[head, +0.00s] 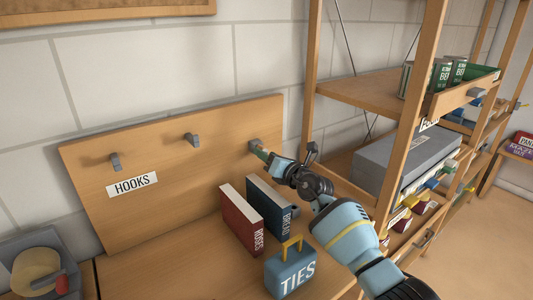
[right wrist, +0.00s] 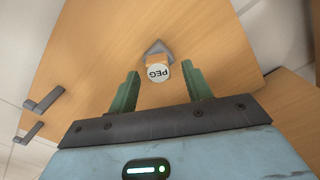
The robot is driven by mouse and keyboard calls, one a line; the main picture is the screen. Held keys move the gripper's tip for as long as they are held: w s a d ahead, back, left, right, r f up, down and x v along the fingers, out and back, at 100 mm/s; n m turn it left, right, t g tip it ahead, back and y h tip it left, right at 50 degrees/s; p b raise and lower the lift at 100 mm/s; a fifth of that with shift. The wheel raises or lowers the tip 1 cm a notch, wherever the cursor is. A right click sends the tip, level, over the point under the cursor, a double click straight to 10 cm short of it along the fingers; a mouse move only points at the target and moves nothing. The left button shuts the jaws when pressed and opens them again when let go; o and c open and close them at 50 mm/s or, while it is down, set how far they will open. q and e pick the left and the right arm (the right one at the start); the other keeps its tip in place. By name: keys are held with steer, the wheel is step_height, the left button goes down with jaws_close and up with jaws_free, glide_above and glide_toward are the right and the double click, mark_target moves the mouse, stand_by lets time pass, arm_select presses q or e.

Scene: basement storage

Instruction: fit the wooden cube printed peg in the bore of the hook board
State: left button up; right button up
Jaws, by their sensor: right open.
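The hook board (head: 220,185), a wooden panel labelled HOOKS, leans against the wall. The wooden peg (right wrist: 155,60), with a round white end reading PEG, is at a grey diamond-shaped piece (right wrist: 158,46) on the board in the right wrist view. The peg's back end faces me; how deep it sits, and the bore itself, are hidden. My right gripper (right wrist: 160,68) is open, its green fingers on either side of the peg's end with gaps visible. In the head view, my right gripper (head: 262,152) reaches the board's right-hand grey piece (head: 254,145). My left gripper is not in view.
Two grey hooks (head: 191,139) (head: 115,161) are on the board to the left. A wooden shelf rack (head: 370,90) stands close at right.

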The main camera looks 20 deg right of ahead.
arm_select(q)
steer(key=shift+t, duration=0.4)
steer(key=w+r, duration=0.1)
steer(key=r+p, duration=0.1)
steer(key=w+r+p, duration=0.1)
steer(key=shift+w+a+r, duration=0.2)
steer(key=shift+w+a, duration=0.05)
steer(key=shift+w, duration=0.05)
arm_select(e)
steer(key=v, duration=0.6)
steer(key=shift+s+r, duration=0.2)
steer(key=shift+s, duration=0.1)
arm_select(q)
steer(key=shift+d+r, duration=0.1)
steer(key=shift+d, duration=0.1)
arm_select(e)
steer(key=shift+f, duration=0.15)
